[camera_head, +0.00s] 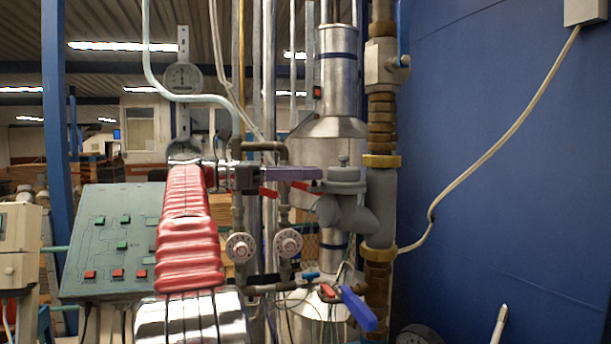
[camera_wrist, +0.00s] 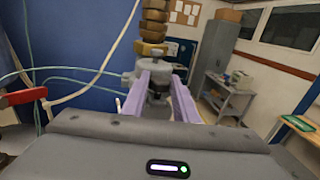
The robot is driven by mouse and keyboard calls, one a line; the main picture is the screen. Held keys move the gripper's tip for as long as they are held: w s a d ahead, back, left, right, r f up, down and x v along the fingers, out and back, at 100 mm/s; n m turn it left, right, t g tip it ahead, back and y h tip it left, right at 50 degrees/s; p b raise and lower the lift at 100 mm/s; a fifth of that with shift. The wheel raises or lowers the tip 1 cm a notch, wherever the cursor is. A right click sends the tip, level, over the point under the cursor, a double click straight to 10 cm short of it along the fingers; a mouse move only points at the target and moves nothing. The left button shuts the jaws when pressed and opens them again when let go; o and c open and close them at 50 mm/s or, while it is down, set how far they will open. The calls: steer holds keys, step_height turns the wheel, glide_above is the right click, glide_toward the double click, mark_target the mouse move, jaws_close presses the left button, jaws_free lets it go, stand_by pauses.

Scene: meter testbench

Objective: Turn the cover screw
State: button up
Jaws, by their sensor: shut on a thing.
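The grey meter body (camera_head: 345,212) sits on the vertical pipe, right of centre in the head view. A round grey cover with a small screw (camera_head: 343,160) standing up from it is on top. My gripper (camera_head: 320,174) reaches in from the left, its purple fingers level at the cover. In the wrist view the grey cover (camera_wrist: 158,56) lies beyond the fingertips. My gripper (camera_wrist: 160,82) is shut on a small grey part there, seemingly the cover screw. The fingers hide much of it, and I cannot see the exact contact.
Red-handled levers (camera_head: 268,192) are just below the fingers. A blue valve handle (camera_head: 358,308) sticks out lower down. Round dials (camera_head: 240,247) stand left of the pipe. A green control panel (camera_head: 110,240) is at the left. A blue wall (camera_head: 500,180) closes the right side.

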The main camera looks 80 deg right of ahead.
steer(key=shift+w+d+r+m+g+y, duration=0.1)
steer(key=shift+d+m+g+y, duration=0.1)
steer(key=shift+m+y, duration=0.25)
steer(key=shift+s+d+r+m+g+y, duration=0.1)
steer(key=shift+m+g+y, duration=0.15)
steer(key=shift+y, duration=0.35)
steer(key=shift+w+d+r+m+g+y, duration=0.1)
steer(key=shift+m+g+y, duration=0.05)
steer(key=shift+m+y, duration=0.35)
steer(key=shift+d+f+y, duration=0.1)
steer(key=shift+f+y, duration=0.1)
steer(key=shift+y, duration=0.45)
steer(key=shift+a+f+m+y, duration=0.3)
steer(key=shift+m+y, duration=0.1)
steer(key=shift+m, duration=0.1)
steer(key=shift+a, duration=0.1)
steer(key=o, duration=1.1)
steer(key=shift+c, duration=0.2)
